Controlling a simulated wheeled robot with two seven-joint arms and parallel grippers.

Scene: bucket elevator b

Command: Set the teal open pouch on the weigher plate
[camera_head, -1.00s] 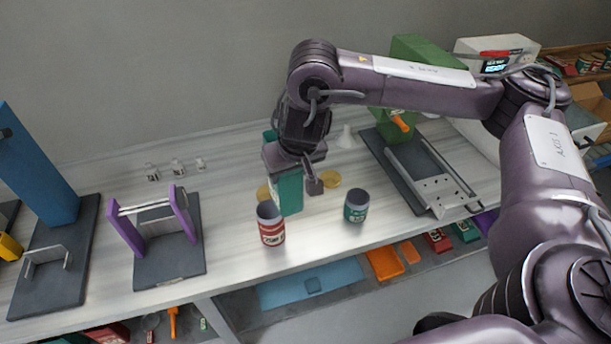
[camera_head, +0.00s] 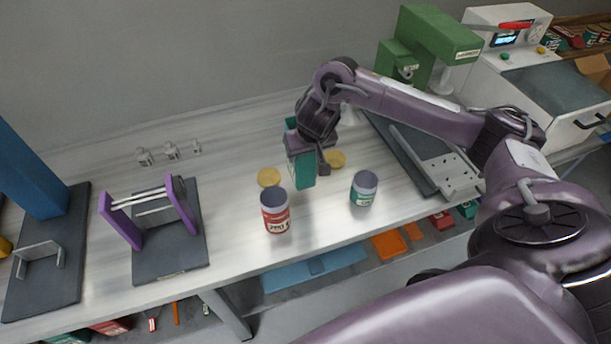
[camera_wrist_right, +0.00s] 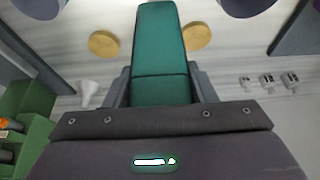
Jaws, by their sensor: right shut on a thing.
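The teal pouch (camera_head: 304,171) is upright in my right gripper (camera_head: 308,158), above the pale worktop in the head view. In the right wrist view the pouch (camera_wrist_right: 161,45) sits between the two grey fingers of the right gripper (camera_wrist_right: 161,88), which are shut on it. Its opening is not clearly visible, and I cannot tell whether its lower end touches the worktop. I cannot make out with certainty which surface is the weigher plate. My left gripper is not in view.
A red can (camera_head: 276,211) and a teal can (camera_head: 363,188) stand in front of the pouch. Yellow discs (camera_head: 269,177) lie near it. A purple-sided stand (camera_head: 121,220) is at left, a green machine (camera_head: 437,35) at back right. The worktop between stand and red can is clear.

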